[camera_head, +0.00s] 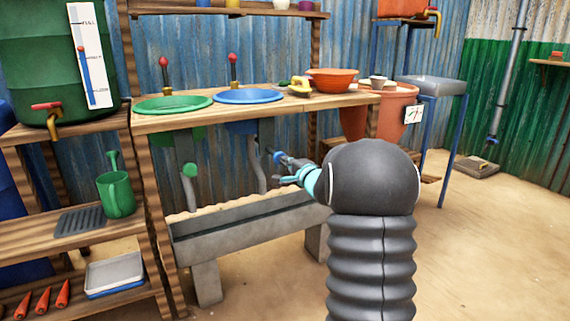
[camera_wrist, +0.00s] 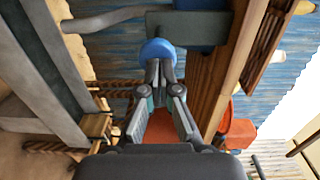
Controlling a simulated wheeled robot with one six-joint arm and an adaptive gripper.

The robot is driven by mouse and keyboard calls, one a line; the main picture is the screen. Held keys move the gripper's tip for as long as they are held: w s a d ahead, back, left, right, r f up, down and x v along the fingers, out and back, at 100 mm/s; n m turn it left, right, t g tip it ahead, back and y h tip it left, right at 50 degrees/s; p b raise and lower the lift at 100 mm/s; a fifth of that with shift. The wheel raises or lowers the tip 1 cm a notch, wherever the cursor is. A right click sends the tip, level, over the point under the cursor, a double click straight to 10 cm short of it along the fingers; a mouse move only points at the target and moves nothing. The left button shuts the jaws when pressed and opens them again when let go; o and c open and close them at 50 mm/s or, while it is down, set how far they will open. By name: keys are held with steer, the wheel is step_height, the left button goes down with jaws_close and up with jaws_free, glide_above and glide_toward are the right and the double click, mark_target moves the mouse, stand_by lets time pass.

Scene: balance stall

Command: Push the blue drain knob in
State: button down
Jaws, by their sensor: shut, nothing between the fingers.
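The blue drain knob (camera_wrist: 158,48) is a round blue disc straight ahead of my gripper in the wrist view. In the head view the knob (camera_head: 277,156) shows small below the blue basin (camera_head: 248,95), just left of my fingertips. My gripper (camera_wrist: 160,71) is shut and empty, with its fingertips together over the knob's near edge. They look to be at or touching the knob; the exact contact is hard to tell. In the head view my gripper (camera_head: 287,161) points left under the wooden counter (camera_head: 300,107), and my arm hides part of the stall.
A grey drain pipe (camera_head: 255,165) runs down behind the knob to a grey trough (camera_head: 240,222). A green basin (camera_head: 172,105) sits left of the blue one. An orange tub (camera_head: 398,108) stands right of the counter. A wooden post (camera_wrist: 240,65) is close on the right in the wrist view.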

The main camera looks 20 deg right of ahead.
mark_target(278, 155)
steer(key=shift+w, duration=0.45)
steer(key=w+p, duration=0.5)
steer(key=shift+a+r, duration=0.1)
stand_by(0.4)
steer(key=shift+s+a, duration=0.1)
steer(key=shift+s, duration=0.1)
steer(key=s+p, duration=0.1)
steer(key=s, duration=1.2)
steer(key=shift+s+d+r, duration=0.15)
steer(key=shift+s+d, duration=0.25)
